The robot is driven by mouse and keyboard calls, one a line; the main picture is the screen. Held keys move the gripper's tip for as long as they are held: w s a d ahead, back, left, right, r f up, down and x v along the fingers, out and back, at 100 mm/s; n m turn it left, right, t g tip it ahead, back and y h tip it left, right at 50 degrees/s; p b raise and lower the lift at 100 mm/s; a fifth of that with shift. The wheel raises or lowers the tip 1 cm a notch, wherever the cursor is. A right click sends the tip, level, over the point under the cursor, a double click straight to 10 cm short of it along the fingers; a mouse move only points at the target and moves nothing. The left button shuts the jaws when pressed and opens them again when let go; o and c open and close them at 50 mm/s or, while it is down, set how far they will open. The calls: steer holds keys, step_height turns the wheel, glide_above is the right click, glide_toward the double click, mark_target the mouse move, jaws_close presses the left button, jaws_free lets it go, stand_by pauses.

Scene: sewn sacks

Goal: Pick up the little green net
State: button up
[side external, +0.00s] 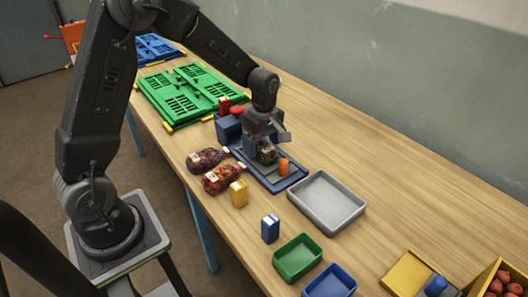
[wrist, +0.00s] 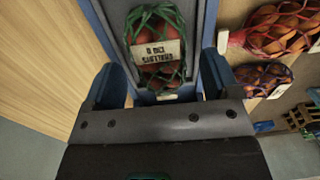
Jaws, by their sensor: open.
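The little green net (wrist: 155,45) holds reddish round items and has a white printed label. It lies in a blue-edged tray with a grey floor (wrist: 118,12), near the top middle of the wrist view. In the side view the net (side external: 267,157) is partly hidden beneath my gripper (side external: 263,146). My gripper is open, and it also shows in the wrist view (wrist: 161,68). One blue finger is to each side of the net's near end. I cannot tell from these views whether a finger touches it.
A blue box (side external: 228,128) stands behind.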

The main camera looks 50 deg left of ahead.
steer(key=shift+f, duration=0.85)
steer(key=shift+c, duration=0.3)
